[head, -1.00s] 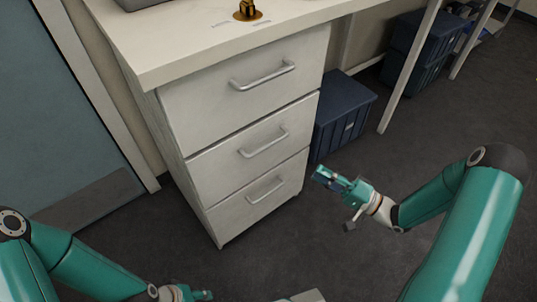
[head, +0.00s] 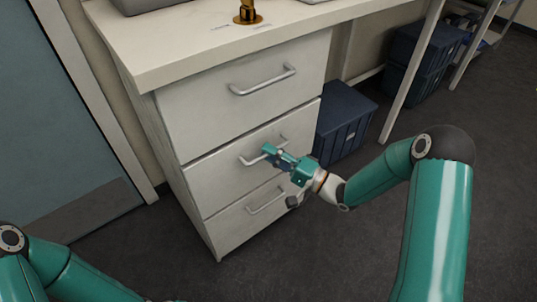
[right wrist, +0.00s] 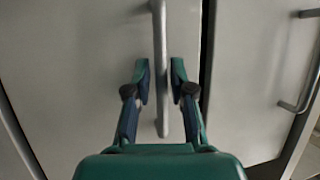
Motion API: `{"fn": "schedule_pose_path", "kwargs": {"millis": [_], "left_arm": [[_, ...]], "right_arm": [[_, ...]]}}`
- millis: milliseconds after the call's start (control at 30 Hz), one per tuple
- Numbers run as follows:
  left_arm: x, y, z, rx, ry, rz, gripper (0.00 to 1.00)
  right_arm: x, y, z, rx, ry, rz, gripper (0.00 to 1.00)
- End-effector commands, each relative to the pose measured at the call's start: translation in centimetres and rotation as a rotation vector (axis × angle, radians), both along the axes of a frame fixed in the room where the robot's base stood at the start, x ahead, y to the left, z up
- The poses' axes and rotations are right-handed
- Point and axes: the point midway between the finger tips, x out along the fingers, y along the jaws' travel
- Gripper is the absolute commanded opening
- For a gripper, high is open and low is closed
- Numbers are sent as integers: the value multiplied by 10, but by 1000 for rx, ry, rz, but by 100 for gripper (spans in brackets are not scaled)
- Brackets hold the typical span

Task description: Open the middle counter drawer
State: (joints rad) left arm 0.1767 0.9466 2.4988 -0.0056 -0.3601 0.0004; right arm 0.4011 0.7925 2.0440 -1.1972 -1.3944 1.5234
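The counter has three white drawers stacked one above another, all shut. The middle drawer (head: 222,178) has a grey bar handle (head: 250,159). My right gripper (head: 272,154) is at this handle, partly covering it in the head view. In the right wrist view the fingers (right wrist: 160,80) are open, one on each side of the handle bar (right wrist: 160,55), with a gap showing on both sides. The bar runs between the fingertips. My left gripper is out of view; only its arm shows at the lower left.
The top drawer handle (head: 263,81) is above and the bottom drawer handle (head: 266,201) is below my right gripper. A blue crate (head: 343,122) stands right of the drawers. The floor (head: 285,255) in front is clear.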

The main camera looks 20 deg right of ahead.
Motion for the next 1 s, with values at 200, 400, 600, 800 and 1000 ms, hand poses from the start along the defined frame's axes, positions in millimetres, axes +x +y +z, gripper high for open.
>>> {"fn": "schedule_pose_path", "kwargs": {"millis": [200,400,600,800,1000], "left_arm": [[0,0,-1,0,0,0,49],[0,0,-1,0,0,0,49],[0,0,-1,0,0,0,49],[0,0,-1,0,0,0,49],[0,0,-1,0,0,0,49]], "right_arm": [[4,4,1,1,1,-1,22],[4,4,1,1,1,0,16],[4,4,1,0,1,0,0],[4,4,0,0,3,0,0],[3,3,0,-1,5,2,0]]}}
